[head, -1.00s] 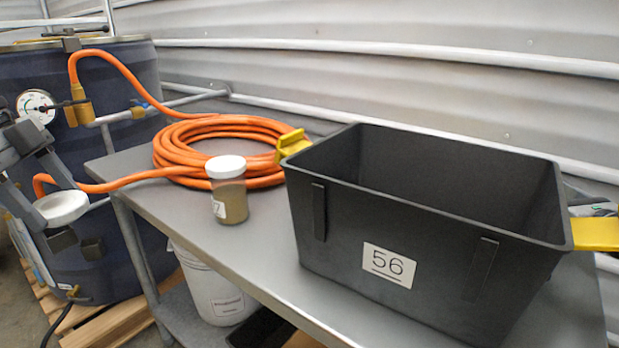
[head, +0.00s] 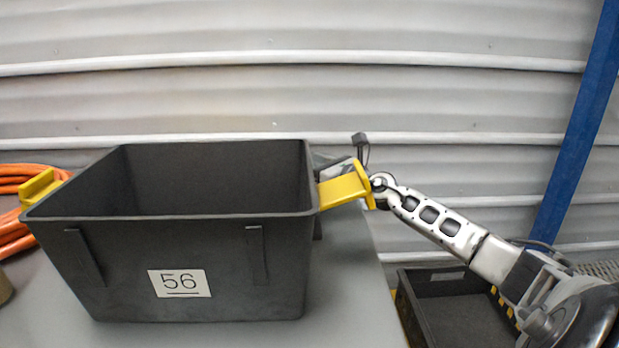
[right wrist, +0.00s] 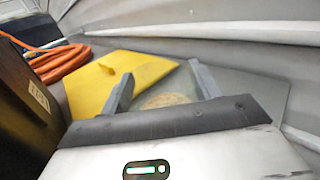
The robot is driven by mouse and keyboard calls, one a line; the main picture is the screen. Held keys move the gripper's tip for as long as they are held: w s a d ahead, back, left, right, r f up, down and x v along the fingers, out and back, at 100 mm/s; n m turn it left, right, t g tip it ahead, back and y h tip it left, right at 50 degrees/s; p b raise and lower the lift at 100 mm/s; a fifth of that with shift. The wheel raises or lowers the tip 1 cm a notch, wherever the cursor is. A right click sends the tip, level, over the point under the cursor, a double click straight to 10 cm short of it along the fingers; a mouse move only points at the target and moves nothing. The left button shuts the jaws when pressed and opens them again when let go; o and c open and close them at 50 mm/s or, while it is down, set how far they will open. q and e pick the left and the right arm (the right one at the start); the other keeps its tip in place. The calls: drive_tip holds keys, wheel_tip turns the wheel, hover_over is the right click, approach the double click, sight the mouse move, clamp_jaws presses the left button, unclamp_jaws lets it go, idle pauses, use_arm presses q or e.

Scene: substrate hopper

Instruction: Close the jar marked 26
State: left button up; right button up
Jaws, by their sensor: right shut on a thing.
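My right gripper (right wrist: 161,86) is shut on a round thing with a tan top (right wrist: 166,100), which looks like an open jar of substrate seen from above. No number on it can be read. In the head view my right arm comes in from the right, and its gripper (head: 345,163) is mostly hidden behind the yellow handle at the right end of the black bin. My left gripper and the white lid are out of view. A brown sliver of another jar (head: 4,290) shows at the left edge.
A black bin marked 56 (head: 180,250) fills much of the grey table (head: 350,310). Its yellow handle (head: 343,190) sticks out close to my right gripper. Orange hose (head: 12,225) lies at the left. A dark crate (head: 450,310) stands beyond the table's right edge.

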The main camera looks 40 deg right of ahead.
use_arm(q)
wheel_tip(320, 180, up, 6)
drive_tip(key=p, duration=0.5)
drive_tip(key=shift+p, duration=0.4)
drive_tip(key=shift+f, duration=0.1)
use_arm(e)
wheel_tip(320, 180, up, 10)
drive_tip(key=o, duration=0.3)
drive_tip(key=c, duration=0.5)
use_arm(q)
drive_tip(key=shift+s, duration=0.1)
use_arm(e)
drive_tip(key=shift+s, duration=0.1)
